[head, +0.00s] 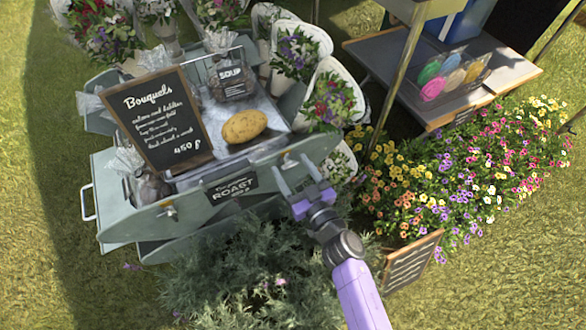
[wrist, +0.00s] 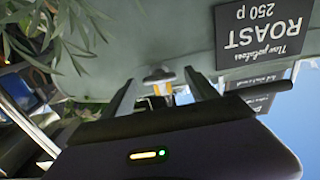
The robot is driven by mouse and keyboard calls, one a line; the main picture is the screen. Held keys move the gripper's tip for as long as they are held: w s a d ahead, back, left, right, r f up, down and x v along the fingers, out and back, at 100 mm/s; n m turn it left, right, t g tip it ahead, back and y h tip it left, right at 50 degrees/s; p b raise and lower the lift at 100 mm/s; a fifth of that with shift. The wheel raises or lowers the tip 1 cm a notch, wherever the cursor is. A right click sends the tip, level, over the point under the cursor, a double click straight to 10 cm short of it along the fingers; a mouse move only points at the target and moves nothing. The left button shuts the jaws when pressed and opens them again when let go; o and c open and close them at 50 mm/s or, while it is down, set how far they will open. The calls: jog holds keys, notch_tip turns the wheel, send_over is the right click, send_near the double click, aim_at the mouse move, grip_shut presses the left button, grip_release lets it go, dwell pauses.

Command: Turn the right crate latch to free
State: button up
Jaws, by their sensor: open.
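The grey-green crate (head: 130,222) has a small metal latch (head: 168,210) on the left of its front face. The right latch (wrist: 158,76) shows in the wrist view as a small metal knob, wider across the picture, with a yellow part beside it. My gripper (head: 292,163) is at the right end of the crate front. It is open, and in the wrist view its fingers (wrist: 159,88) stand on either side of the right latch. I cannot tell whether they touch it. In the head view, the right latch cannot be made out behind my gripper.
A black ROAST sign (head: 231,187) hangs on the crate front, left of my gripper. A potato (head: 244,126) and a Bouquets board (head: 158,118) are on top. Grey-green foliage (head: 255,268) grows below. A flower planter (head: 412,262) stands close on the right.

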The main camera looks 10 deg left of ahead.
jog(key=c, duration=1.4)
jog(key=shift+o, duration=0.2)
jog(key=n, duration=0.4)
jog(key=shift+n, duration=0.4)
jog(key=n, duration=0.4)
jog(key=shift+s+a+f+n, duration=0.1)
jog(key=shift+f+n, duration=0.05)
jog(key=shift+n, duration=0.15)
jog(key=n+b, duration=0.1)
jog(key=n, duration=0.3)
jog(key=shift+f, duration=0.1)
jog(key=shift+n+b, duration=0.7)
jog(key=shift+n, duration=1.6)
